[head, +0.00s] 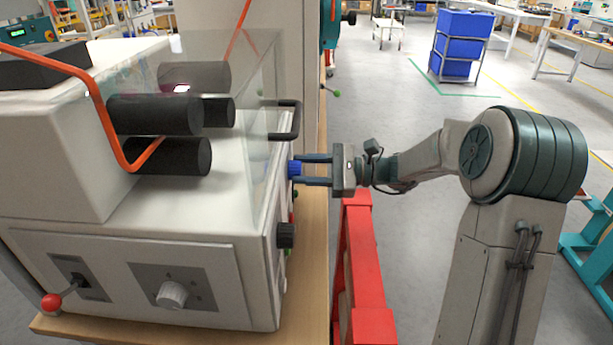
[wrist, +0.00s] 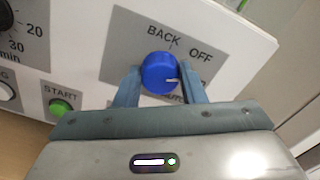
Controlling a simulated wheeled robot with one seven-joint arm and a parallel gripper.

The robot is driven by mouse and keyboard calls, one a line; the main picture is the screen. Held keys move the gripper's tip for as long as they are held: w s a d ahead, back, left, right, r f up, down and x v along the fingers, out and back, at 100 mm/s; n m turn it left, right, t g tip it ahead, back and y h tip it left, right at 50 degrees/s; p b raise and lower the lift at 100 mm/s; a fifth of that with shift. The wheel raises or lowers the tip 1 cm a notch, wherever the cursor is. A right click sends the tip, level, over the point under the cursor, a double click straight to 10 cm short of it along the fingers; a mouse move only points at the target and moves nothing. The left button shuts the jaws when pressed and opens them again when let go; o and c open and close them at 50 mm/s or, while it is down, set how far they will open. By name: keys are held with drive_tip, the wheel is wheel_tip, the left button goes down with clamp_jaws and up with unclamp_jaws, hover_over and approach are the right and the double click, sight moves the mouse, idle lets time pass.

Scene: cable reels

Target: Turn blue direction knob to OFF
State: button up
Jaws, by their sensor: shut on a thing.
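The blue direction knob (head: 294,168) is on the right side face of the cream machine (head: 175,235). In the wrist view the blue knob (wrist: 158,72) sits on a grey plate with BACK printed above it and OFF to its upper right. Its white line points right, below the word OFF, towards a label partly hidden by my right finger. My gripper (head: 304,169) reaches in from the right in the head view. In the wrist view my gripper (wrist: 160,82) is shut on the knob, one finger on each side.
A green START button (wrist: 60,107) and a black dial (wrist: 8,18) are left of the knob; a black dial (head: 286,235) also shows in the head view. A black handle (head: 290,120) juts out above my fingers. A red frame (head: 362,265) stands below my gripper.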

drive_tip(key=shift+f+n+b, duration=0.1)
drive_tip(key=shift+n+b, duration=1.1)
drive_tip(key=shift+n, duration=0.4)
drive_tip(key=o, duration=1)
drive_tip(key=d, duration=1.4)
drive_tip(key=shift+s, duration=0.3)
drive_tip(key=shift+a, duration=0.1)
